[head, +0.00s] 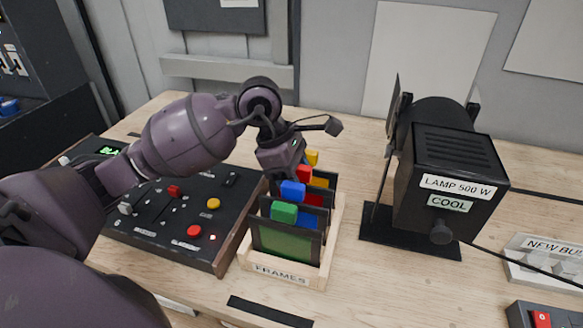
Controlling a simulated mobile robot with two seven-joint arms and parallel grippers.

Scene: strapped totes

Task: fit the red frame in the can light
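The red frame's tab (304,174) shows in the wooden rack labelled FRAMES (280,272), behind the blue tab and in front of the yellow one. Part of its red sheet shows below; the rest is hidden by the frames in front. My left gripper (292,172) points down over the rack, right beside the red tab. Its fingertips are mostly hidden, so I cannot tell whether it is open or touching the tab. The black can light (440,190), labelled LAMP 500 W and COOL, stands to the right with its front plate (394,105) facing left. My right gripper is out of view.
The green frame (284,240), blue tab (292,191) and yellow tab (312,157) share the rack. A control desk (180,215) stands left of it under my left arm. A NEW BULB tray (548,262) and a red-switch box (541,320) lie right. Bare table separates rack and lamp.

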